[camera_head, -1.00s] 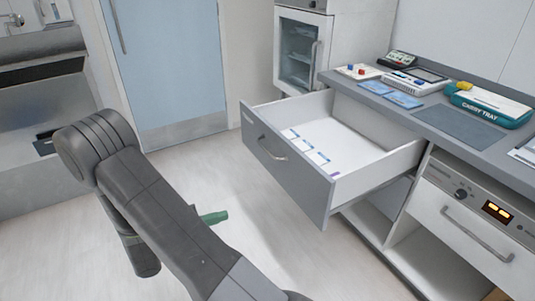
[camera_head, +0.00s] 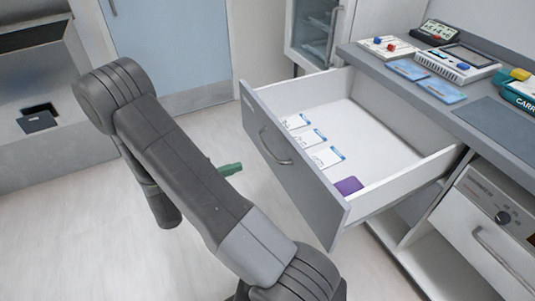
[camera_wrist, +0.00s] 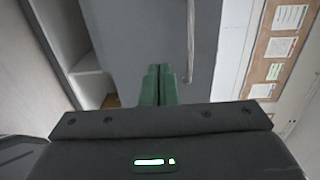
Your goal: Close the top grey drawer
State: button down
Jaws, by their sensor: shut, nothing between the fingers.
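The top grey drawer (camera_head: 300,178) stands pulled out from under the counter in the head view. Its grey front has a curved metal handle (camera_head: 273,148). White cards with blue edges (camera_head: 306,138) and a purple item (camera_head: 348,186) lie inside it. My gripper's green tip (camera_head: 230,169) shows left of the drawer front, apart from it in that view. In the wrist view my gripper (camera_wrist: 158,70) has its green fingers together and empty, pointing at the grey drawer front (camera_wrist: 135,35), with the handle (camera_wrist: 189,45) just to their right. I cannot tell whether the fingers touch the front.
The counter (camera_head: 385,75) holds a control box (camera_head: 390,47), blue cards (camera_head: 440,88), a device (camera_head: 456,62) and a green carry tray (camera_head: 522,92). A white unit with a dark panel (camera_head: 500,215) and an open shelf (camera_head: 420,262) stand below. The floor left of the drawer is clear.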

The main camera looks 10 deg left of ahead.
aim_at(276, 153)
jog(key=b+x, duration=0.1)
jog(key=x, duration=1)
jog(key=shift+w, duration=0.1)
